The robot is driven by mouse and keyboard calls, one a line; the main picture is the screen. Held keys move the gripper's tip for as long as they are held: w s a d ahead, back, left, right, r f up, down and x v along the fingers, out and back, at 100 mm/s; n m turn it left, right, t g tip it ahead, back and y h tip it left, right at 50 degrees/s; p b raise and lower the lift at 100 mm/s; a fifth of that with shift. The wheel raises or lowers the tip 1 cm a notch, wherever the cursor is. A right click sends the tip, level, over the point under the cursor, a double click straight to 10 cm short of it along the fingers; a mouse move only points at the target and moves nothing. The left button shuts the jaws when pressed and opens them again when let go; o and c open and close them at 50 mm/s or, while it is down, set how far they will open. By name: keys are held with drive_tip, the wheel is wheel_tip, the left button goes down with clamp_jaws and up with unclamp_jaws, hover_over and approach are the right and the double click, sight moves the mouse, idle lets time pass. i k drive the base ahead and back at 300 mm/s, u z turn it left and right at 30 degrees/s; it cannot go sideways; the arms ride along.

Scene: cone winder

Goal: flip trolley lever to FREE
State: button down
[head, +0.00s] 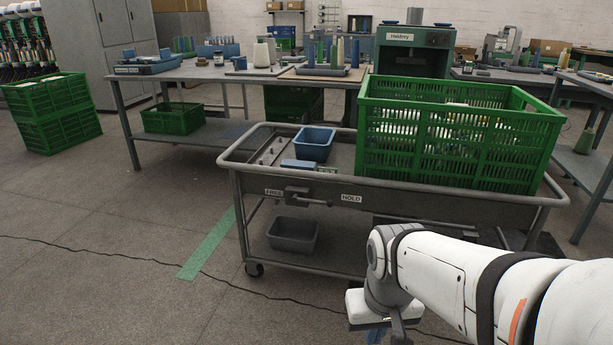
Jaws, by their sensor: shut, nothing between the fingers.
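The trolley (400,193) is a grey metal cart in the middle of the head view. On its front rail is a dark lever (312,197) between a FREE label (274,192) and a HOLD label (351,198). The lever's handle points right, toward HOLD. My gripper (388,338) is at the bottom edge, pointing down, below and to the right of the lever and well apart from it. It is shut and empty; its fingertips are partly cut off by the frame.
A large green crate (460,165) and a blue bin (314,143) stand on the trolley. A grey bin (293,234) is on its lower shelf. A workbench (200,72) stands behind. Green crates (55,122) are stacked at left. The floor left of the trolley is clear.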

sight(329, 203)
drive_tip(key=u, duration=0.05)
drive_tip(key=i, duration=1)
drive_tip(key=z, duration=0.05)
